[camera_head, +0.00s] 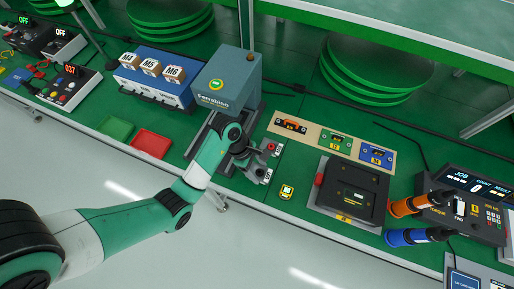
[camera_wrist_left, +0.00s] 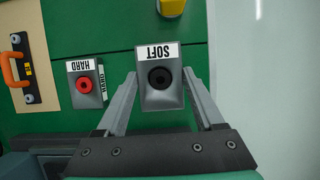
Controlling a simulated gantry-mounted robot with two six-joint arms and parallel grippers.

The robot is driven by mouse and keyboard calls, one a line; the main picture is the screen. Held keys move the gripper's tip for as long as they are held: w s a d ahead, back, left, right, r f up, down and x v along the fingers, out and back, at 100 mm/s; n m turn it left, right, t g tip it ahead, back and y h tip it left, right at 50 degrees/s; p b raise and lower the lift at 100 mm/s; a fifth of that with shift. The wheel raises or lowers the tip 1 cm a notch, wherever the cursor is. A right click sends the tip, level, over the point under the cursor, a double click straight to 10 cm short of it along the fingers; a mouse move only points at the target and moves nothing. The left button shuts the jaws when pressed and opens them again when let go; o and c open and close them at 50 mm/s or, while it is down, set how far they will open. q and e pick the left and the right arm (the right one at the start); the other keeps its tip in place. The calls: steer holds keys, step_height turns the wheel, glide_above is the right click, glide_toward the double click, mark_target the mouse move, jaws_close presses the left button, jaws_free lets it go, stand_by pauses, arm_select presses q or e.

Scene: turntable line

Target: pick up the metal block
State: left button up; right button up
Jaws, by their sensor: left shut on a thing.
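A grey metal block labelled SOFT (camera_wrist_left: 160,65), with a black round knob on top, sits between the fingers of my left gripper (camera_wrist_left: 159,80) in the left wrist view. The fingers are shut on it, one on each side. In the head view my left gripper (camera_head: 250,165) is at the bench's front edge, beside the same block (camera_head: 262,174). A second grey block labelled HARD (camera_wrist_left: 85,85), with a red knob, stands just beside the left finger; it also shows in the head view (camera_head: 270,149). My right gripper is not in view.
A grey-blue machine (camera_head: 228,80) stands behind the gripper. A red tray (camera_head: 151,144) and a green tray (camera_head: 115,129) lie to the left. A small yellow device (camera_head: 287,191), a tan tool board (camera_head: 345,145) and a dark box (camera_head: 350,193) are to the right.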

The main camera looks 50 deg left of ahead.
arm_select(q)
steer(key=s+d+r+p, duration=0.2)
steer(key=d+r+p, duration=0.1)
steer(key=d+r, duration=0.25)
steer(key=s+d+r+p, duration=0.2)
steer(key=d+r, duration=0.2)
steer(key=d, duration=0.3)
step_height(320, 180, up, 28)
steer(key=p, duration=2.9)
steer(key=shift+w+d+r, duration=0.15)
steer(key=shift+d+r, duration=0.05)
steer(key=shift+r, duration=0.05)
steer(key=shift+f, duration=0.1)
